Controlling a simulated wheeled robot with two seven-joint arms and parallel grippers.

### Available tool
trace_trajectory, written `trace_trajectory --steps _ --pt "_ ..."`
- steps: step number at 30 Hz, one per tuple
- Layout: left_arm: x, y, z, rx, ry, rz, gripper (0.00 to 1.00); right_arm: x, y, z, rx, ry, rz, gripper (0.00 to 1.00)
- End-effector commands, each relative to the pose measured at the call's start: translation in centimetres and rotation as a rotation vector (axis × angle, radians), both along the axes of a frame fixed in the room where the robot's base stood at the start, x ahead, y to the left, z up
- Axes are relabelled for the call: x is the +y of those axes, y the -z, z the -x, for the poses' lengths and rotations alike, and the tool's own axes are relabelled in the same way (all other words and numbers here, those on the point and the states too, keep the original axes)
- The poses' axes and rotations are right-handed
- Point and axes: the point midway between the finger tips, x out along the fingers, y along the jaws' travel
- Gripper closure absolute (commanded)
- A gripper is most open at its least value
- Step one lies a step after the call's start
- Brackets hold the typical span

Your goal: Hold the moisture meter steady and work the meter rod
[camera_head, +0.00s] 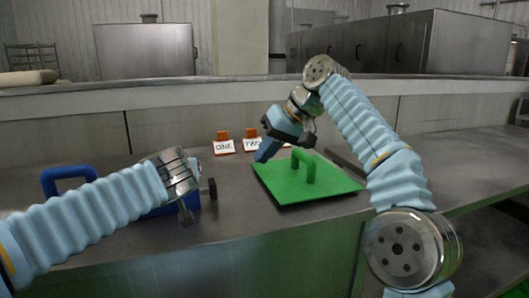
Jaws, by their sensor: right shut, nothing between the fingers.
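No object is clearly recognisable as the moisture meter or its rod. A blue object (158,211) sits on the counter at the left, mostly hidden behind my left gripper (187,212); it may be the meter. The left gripper is over or against its right side, and its finger gap is not clear. A dark knob (212,188) shows just right of that gripper. My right gripper (264,152) is shut and empty, pointing down and left above the back left edge of a green plate (310,193) with an arched green handle (304,166).
A blue arched handle (68,178) stands at the far left behind my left arm. The counter in front of the green plate is clear.

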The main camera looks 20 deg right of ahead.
Motion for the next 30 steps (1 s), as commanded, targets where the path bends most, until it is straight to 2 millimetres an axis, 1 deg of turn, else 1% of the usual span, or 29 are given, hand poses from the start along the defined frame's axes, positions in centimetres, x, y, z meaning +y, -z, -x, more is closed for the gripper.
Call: trace_trajectory --steps 1,2,3,5,21,30 --pt "-0.1 0.9 -0.1 0.015 -0.002 -0.005 0.73 0.0 0.1 0.0 0.000 0.000 0.000 1.00" --pt "-0.1 0.9 -0.1 0.015 -0.002 -0.005 0.73 0.0 0.1 0.0 0.000 0.000 0.000 1.00" --pt "-0.1 0.9 -0.1 0.015 -0.003 -0.004 0.08 0.0 0.1 0.0 0.000 0.000 0.000 1.00" --pt "-0.1 0.8 0.0 0.014 -0.003 -0.004 0.00 0.0 0.1 0.0 0.000 0.000 0.000 1.00" --pt "0.0 -0.4 0.0 0.003 -0.001 -0.001 0.00 0.0 0.3 0.0 0.000 0.000 0.000 1.00" --pt "0.0 -0.5 0.0 0.003 -0.001 -0.001 0.00 0.0 0.3 0.0 0.000 0.000 0.000 1.00"
